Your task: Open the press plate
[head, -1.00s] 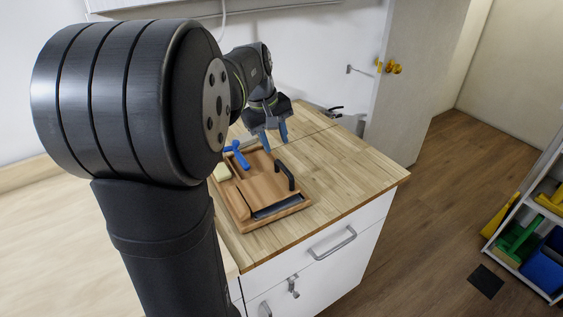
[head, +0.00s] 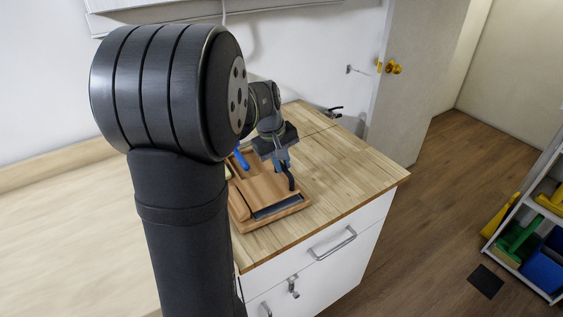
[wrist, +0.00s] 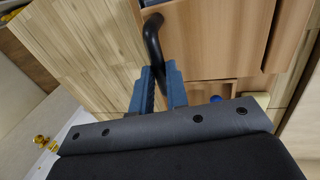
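The press plate is a flat wooden board (head: 262,189) in a wooden tray, with a black bar handle (head: 290,180) on top. In the wrist view the handle (wrist: 152,38) curves down to my blue fingertips, and the wooden board (wrist: 215,35) lies beyond it. My gripper (head: 282,161) is at the far end of the handle. In the wrist view its fingers (wrist: 161,72) are close together, one on each side of the handle, with little gap. The board lies flat in the tray. The contact at the fingertips is partly hidden.
A blue-handled object (head: 241,158) lies at the tray's back left, partly hidden by my arm. The wooden counter (head: 345,165) is clear to the right. A white drawer front (head: 325,262) drops below its front edge. A shelf with colored bins (head: 540,255) stands far right.

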